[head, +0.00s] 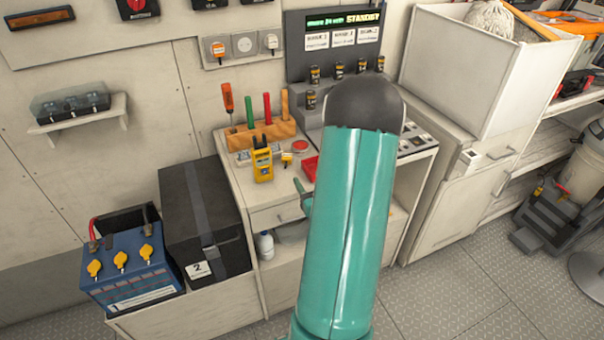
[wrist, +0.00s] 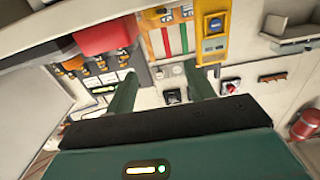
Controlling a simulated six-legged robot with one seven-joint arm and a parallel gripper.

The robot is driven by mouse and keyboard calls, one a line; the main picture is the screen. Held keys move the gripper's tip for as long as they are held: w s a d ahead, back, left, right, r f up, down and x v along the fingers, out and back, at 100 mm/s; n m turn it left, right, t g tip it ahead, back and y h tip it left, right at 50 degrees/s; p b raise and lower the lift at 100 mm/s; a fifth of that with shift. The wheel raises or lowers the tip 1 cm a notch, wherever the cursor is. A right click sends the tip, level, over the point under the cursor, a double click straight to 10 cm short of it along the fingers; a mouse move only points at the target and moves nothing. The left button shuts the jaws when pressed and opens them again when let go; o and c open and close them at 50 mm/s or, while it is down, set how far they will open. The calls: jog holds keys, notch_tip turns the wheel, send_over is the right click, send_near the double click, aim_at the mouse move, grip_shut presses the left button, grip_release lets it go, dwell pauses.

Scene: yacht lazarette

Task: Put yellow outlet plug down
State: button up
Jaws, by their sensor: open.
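A small yellow piece that looks like the yellow outlet plug (head: 287,160) lies on the workbench top in the head view, between a yellow meter (head: 263,166) and a red tray (head: 310,168). My gripper (wrist: 160,72) is open, with its two green fingers spread in the wrist view. I see nothing held between the fingers. The meter (wrist: 212,25) and red tray (wrist: 104,36) lie beyond the fingertips there. A small yellowish piece near the top edge may be the plug; it is too small to be sure. In the head view my arm hides most of my gripper.
A wooden rack (head: 262,135) with upright coloured tools stands behind the meter. A panel with a screen (head: 330,44) stands at the back right of the bench. Wall sockets (head: 243,45) are above. A black box (head: 200,215) and blue battery (head: 130,265) stand left.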

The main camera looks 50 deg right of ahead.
jog(key=w+a+r+n+g+y, duration=0.2)
jog(key=w+a+r, duration=0.4)
jog(key=a, duration=0.2)
jog(key=w+a+r+n+g+y, duration=0.1)
jog(key=w+a+r+g+y, duration=0.15)
jog(key=w+a+r, duration=0.45)
jog(key=s+a+r+n+g+y, duration=0.1)
jog(key=s+a+r, duration=0.1)
jog(key=s+a, duration=0.3)
jog(key=s+a+r+n+g+y, duration=0.1)
jog(key=s+a, duration=0.5)
jog(key=a, duration=0.7)
jog(key=s+a+r+n+g+y, duration=0.1)
jog(key=s+a+r+g+y, duration=0.1)
jog(key=s+a, duration=0.4)
jog(key=a+r+g, duration=0.1)
jog(key=a, duration=0.2)
jog(key=shift+s+a+y, duration=0.15)
jog(key=shift+a+y, duration=0.1)
jog(key=shift+y, duration=0.1)
